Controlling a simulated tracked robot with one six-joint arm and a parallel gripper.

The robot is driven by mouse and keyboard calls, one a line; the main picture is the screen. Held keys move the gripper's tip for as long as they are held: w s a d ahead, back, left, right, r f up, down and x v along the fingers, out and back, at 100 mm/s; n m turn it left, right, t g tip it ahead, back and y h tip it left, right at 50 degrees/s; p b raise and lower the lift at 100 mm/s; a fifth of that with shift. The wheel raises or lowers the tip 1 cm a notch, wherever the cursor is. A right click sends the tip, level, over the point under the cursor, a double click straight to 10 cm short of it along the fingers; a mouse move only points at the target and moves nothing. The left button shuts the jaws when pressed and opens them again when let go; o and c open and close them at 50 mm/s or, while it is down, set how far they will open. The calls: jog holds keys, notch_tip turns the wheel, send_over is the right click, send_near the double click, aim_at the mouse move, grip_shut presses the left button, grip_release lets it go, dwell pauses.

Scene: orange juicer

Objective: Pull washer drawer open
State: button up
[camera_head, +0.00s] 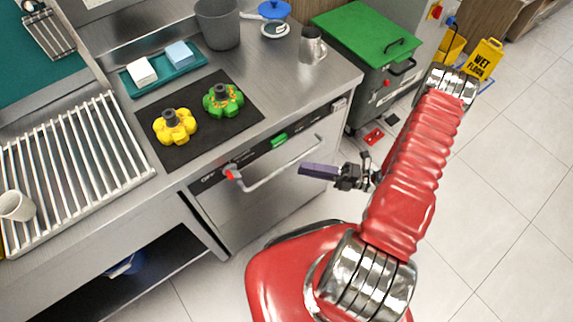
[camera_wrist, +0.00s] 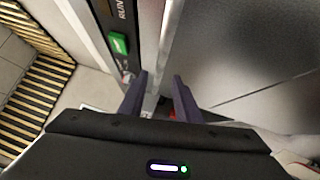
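The washer drawer (camera_head: 246,211) is a steel front under the counter and looks closed. A bent metal bar handle (camera_head: 275,176) runs across its upper part. A black strip with a red knob and a green button (camera_head: 279,140) sits above it. The green button also shows in the wrist view (camera_wrist: 118,43). My gripper (camera_head: 303,169) has purple fingers and is level with the handle's right part, in front of the drawer. In the wrist view my gripper (camera_wrist: 160,75) has its fingers apart. I cannot tell if the handle lies between them.
The counter above holds a black mat (camera_head: 174,150) with a yellow and a green valve wheel, a teal tray (camera_head: 136,92), and a grey pot (camera_head: 218,22). A green-lidded bin (camera_head: 374,45) and a yellow wet-floor sign (camera_head: 485,58) stand beyond. The right floor is mostly clear.

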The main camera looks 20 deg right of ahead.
aim_at(288, 164)
jog(key=shift+x, duration=3.5)
grip_shut()
